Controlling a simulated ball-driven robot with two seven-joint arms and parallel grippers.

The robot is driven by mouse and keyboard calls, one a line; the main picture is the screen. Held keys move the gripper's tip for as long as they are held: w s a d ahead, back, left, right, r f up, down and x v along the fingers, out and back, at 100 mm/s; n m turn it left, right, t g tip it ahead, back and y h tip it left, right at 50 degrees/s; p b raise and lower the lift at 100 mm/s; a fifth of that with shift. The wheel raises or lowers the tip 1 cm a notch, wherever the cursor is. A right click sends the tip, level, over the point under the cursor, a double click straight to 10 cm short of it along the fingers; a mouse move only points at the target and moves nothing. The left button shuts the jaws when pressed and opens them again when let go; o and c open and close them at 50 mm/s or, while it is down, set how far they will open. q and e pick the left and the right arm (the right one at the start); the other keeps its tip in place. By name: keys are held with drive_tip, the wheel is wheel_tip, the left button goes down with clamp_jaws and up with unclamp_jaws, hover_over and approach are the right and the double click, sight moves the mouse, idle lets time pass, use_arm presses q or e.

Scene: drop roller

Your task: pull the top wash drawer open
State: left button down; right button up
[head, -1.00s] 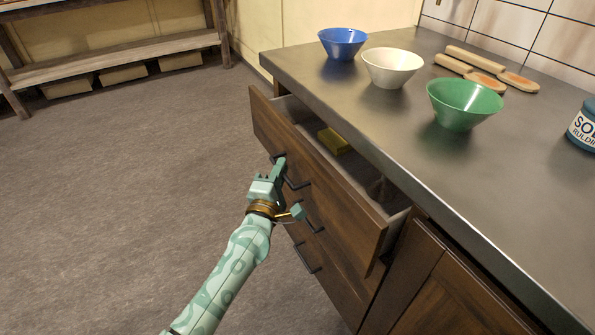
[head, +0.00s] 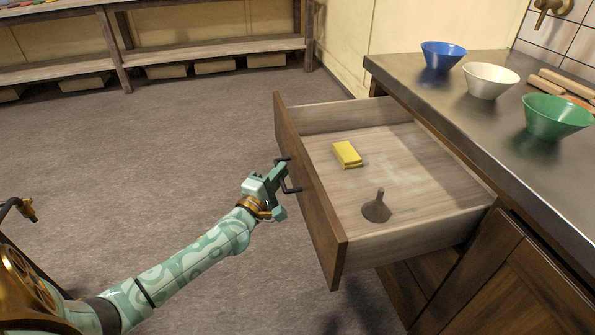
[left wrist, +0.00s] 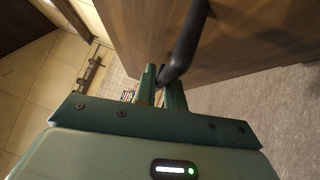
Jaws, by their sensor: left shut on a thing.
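The top wash drawer (head: 322,217) stands far out from the counter, with its inside in plain sight. Its dark bar handle (head: 291,176) is on the wooden front. My left gripper (head: 281,174) is at this handle, shut on it. In the left wrist view the fingers (left wrist: 161,88) close around the lower part of the dark handle (left wrist: 187,42), against the brown drawer front (left wrist: 240,35). My right gripper does not show in either view.
A yellow sponge-like block (head: 347,155) and a grey funnel-shaped thing (head: 377,207) lie in the drawer. Blue (head: 443,55), white (head: 490,80) and green (head: 556,117) bowls stand on the counter (head: 450,110). The floor (head: 150,160) left of the drawer is clear.

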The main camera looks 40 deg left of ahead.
use_arm(q)
drive_tip(key=shift+s+a, duration=0.9)
drive_tip(key=shift+s, duration=0.1)
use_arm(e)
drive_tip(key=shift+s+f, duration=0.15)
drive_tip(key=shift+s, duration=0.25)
use_arm(q)
drive_tip(key=c, duration=1.5)
unclamp_jaws()
drive_tip(key=shift+s, duration=0.1)
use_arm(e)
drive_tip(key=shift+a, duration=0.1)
